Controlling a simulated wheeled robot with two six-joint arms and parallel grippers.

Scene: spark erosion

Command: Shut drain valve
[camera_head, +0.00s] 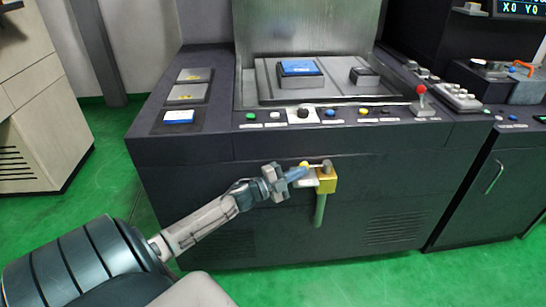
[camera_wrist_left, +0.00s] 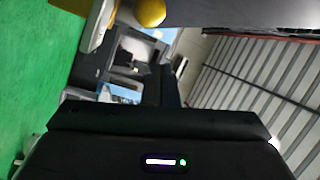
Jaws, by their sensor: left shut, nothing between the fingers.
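The drain valve (camera_head: 327,182) is a yellow block on the front of the dark machine cabinet, with a green pipe (camera_head: 320,210) hanging below it. A blue lever-like part (camera_head: 297,174) with a small yellow end (camera_head: 304,164) lies to the left of the valve block. My left gripper (camera_head: 282,181) is shut and empty, just left of this part; I cannot tell whether they touch. In the left wrist view a rounded yellow part (camera_wrist_left: 151,12) shows at the top edge; the fingertips are not clear there. My right gripper is not in view.
Above the valve runs a panel with coloured buttons (camera_head: 330,113) and a red-knobbed lever (camera_head: 421,90). A white plate (camera_head: 307,183) sits beside the valve. A second cabinet (camera_head: 490,185) stands to the right. The green floor (camera_head: 330,285) in front is clear.

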